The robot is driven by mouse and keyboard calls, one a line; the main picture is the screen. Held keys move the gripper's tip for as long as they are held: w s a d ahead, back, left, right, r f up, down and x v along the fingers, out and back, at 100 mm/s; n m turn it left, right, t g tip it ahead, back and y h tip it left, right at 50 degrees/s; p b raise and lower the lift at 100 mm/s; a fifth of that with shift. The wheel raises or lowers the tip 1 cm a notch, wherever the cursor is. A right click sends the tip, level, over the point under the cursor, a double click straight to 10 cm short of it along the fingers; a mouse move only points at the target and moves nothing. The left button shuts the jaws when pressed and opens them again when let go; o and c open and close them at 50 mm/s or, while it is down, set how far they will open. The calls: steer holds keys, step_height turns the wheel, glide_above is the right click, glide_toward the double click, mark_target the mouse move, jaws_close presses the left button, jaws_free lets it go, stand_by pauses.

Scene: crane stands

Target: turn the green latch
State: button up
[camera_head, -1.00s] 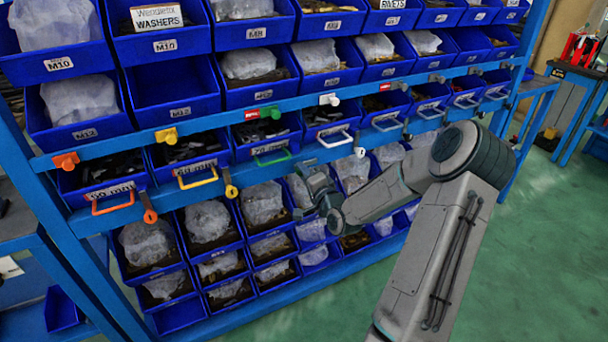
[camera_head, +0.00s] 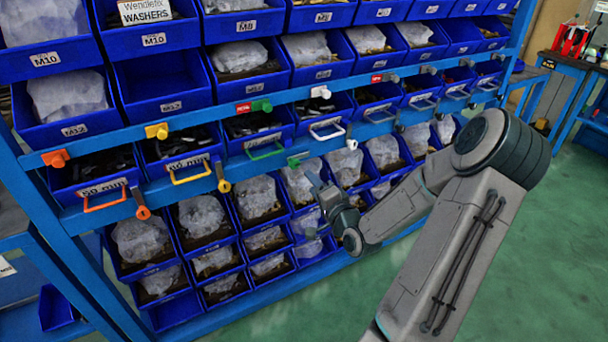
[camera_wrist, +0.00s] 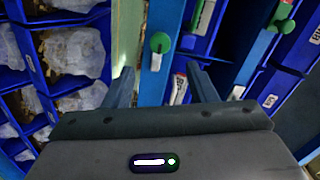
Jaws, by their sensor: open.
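The green latch (camera_head: 294,161) sits on the lower blue rail, below and right of the green drawer handle (camera_head: 265,152). In the wrist view the green latch (camera_wrist: 160,43) shows as a round green knob on the rail, just beyond and between the fingertips. How far it is turned I cannot tell. My gripper (camera_head: 312,181) is just below and right of the latch in the head view. In the wrist view my gripper (camera_wrist: 160,70) has its two fingers apart with nothing held between them. I see no contact with the latch.
An orange latch (camera_head: 143,212), a yellow latch (camera_head: 224,186) and a white latch (camera_head: 351,144) hang along the same rail. A green block (camera_head: 262,105) is on the upper rail. Blue bins (camera_head: 165,85) fill the rack above and below. Open green floor lies right.

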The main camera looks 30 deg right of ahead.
steer(key=s, duration=0.4)
steer(key=shift+s+d, duration=0.1)
steer(key=shift+s, duration=0.05)
stand_by(0.4)
steer(key=w+a+f+n+g+p, duration=0.1)
steer(key=a+f+n+g+p, duration=0.1)
steer(key=a+n+g, duration=0.25)
steer(key=s+a+r+n+g+p, duration=0.3)
steer(key=s+a+r+n+g, duration=0.2)
steer(key=s+a+r, duration=0.2)
steer(key=s+a+r+n+g+p, duration=0.3)
steer(key=s+a+r+n+g, duration=0.2)
steer(key=s+r, duration=0.6)
steer(key=s+a, duration=0.1)
steer(key=a, duration=0.1)
steer(key=shift+s+a+r+g+h, duration=0.3)
steer(key=shift+s+a+r+g, duration=0.05)
